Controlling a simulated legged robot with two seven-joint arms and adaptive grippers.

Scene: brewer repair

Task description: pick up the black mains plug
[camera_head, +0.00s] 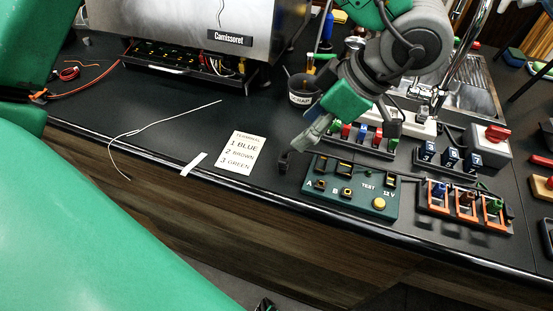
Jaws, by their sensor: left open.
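My left gripper (298,152) is over the front edge of the black counter, between the terminal card and the green test box. Its jaws are open and I see nothing between them. I cannot make out the black mains plug with certainty. A small dark piece (40,96) lies at the far left, by an orange-red wire, and I cannot tell whether it is the plug. A dark shape at the gripper's tip is too small to tell apart from a finger. My right gripper is not clearly in view.
A white terminal card (241,153) and a pale wire (150,126) lie on the counter (190,110). The green test box (352,192) and an orange rack (465,207) stand right of the gripper. The brewer (190,30) and a dark cup (303,90) stand behind. The counter's left middle is mostly clear.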

